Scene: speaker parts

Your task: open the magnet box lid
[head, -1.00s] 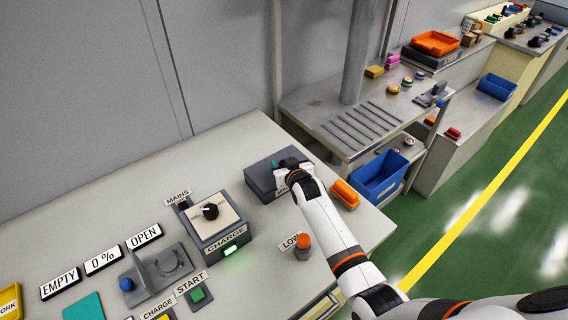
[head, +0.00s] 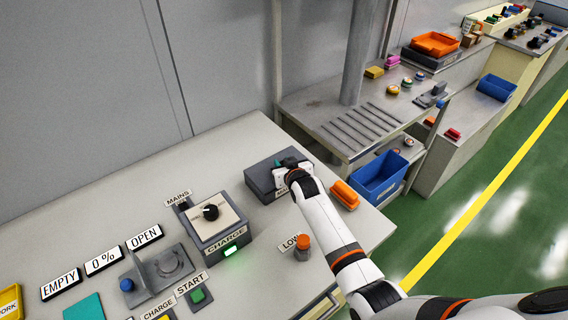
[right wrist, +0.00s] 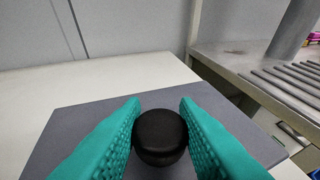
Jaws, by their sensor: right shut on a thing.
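The magnet box, a dark grey box (head: 259,183), stands at the right end of the near bench, with its lid down. Its flat grey top (right wrist: 85,128) fills the lower part of the right wrist view, with a round black knob (right wrist: 160,137) on it. My right gripper (right wrist: 160,130) has its teal fingers on either side of the knob and is shut on it. In the head view my right gripper (head: 290,165) is over the box top, and my white wrist hides the knob and part of the box's label. My left gripper is not in view.
An orange block (head: 345,194) lies just right of the box. An orange-topped post (head: 302,246) stands in front, by a LOW label. The CHARGE unit (head: 215,222) is to the left. A blue bin (head: 378,178) sits beyond the bench's right edge.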

